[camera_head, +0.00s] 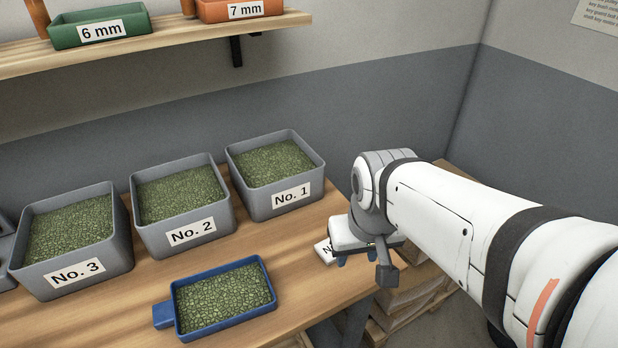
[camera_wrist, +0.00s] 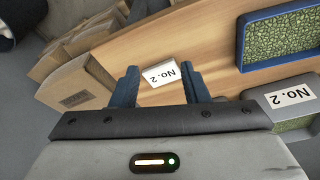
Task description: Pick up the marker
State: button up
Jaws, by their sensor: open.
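The marker is a small white card (camera_wrist: 160,74) printed "No. 2", lying on the wooden table. In the wrist view it lies between the two blue fingers of my gripper (camera_wrist: 160,68), upside down in the picture. In the head view only a corner of the card (camera_head: 322,252) with an "N" shows. The rest is hidden behind my gripper (camera_head: 356,258). My gripper is open, pointing down over the card near the table's right edge. I cannot tell how high its fingertips are above the table.
Grey bins No. 1 (camera_head: 259,193), No. 2 (camera_head: 158,237) and No. 3 (camera_head: 117,259) hold green beans. A blue tray (camera_head: 272,303) of beans sits in front. A shelf (camera_head: 150,53) hangs above. Brown sacks (camera_wrist: 72,90) lie low beyond the table edge.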

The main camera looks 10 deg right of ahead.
aim_at(323, 248)
jog(key=shift+o, duration=0.7)
jog(key=shift+w, duration=0.3)
jog(key=o, duration=0.6)
jog(key=w+f+m+g+p, duration=0.1)
jog(key=w+f+m+p, duration=0.1)
jog(key=w+m, duration=0.5)
jog(key=shift+w+d+g, duration=0.3)
jog(key=shift+d, duration=0.05)
jog(key=shift+o, duration=0.4)
jog(key=w+f+m, duration=0.1)
jog(key=w+m, duration=0.1)
jog(key=w+f+m, duration=0.1)
jog(key=m, duration=0.1)
jog(key=w+f+m+g+p, duration=0.1)
jog(key=w+f, duration=0.1)
jog(key=shift+w+d+m, duration=0.15)
jog(key=shift+w+m, duration=0.15)
jog(key=shift+m, duration=0.1)
jog(key=shift+w+f+m, duration=0.25)
jog(key=shift+f+m, duration=0.05)
jog(key=shift+f, duration=0.4)
jog(key=shift+f+p, duration=0.3)
jog(key=shift+f, duration=3.2)
